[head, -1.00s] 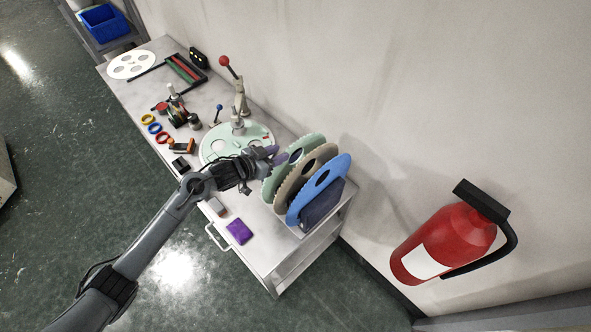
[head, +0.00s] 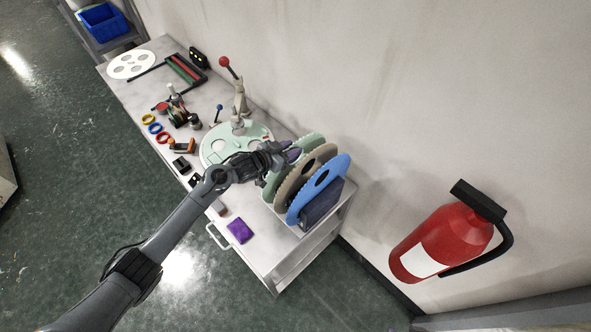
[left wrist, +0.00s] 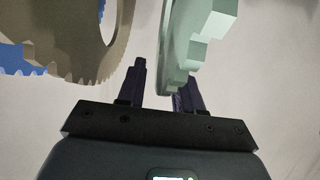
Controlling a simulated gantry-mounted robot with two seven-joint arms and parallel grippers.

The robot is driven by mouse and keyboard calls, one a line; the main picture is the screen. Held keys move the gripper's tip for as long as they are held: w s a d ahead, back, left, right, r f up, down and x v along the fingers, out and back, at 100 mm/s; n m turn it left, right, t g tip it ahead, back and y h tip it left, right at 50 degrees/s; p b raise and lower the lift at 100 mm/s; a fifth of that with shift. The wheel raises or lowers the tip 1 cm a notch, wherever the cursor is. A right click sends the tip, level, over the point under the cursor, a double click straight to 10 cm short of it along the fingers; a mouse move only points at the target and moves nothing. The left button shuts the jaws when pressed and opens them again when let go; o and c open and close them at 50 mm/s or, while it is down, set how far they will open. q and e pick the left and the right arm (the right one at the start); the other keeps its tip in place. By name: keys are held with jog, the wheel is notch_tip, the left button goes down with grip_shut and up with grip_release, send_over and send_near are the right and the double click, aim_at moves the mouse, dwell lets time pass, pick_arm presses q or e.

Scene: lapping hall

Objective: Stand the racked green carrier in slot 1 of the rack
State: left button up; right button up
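The green carrier (head: 312,139) is a toothed disc at the left end of the row of upright discs in the rack. The rack's dark blue end (head: 321,204) shows at the right; its slots are hidden. My left gripper (head: 290,153) is at the green carrier's upper left side, its fingers apart. In the left wrist view the green carrier (left wrist: 184,38) hangs close to the right finger and partly covers it. A clear gap separates it from the left finger. I cannot tell if the right finger touches it. My right gripper is out of view.
A tan carrier (head: 295,184) and a blue carrier (head: 337,174) stand right of the green one. A pale green lapping plate (head: 212,145) with a red-knobbed lever (head: 224,61) is left of the rack. A purple block (head: 239,231) lies at the front. The wall is close behind.

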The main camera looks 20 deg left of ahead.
pick_arm(q)
grip_shut()
dwell(1.1)
jog(key=shift+r, duration=0.15)
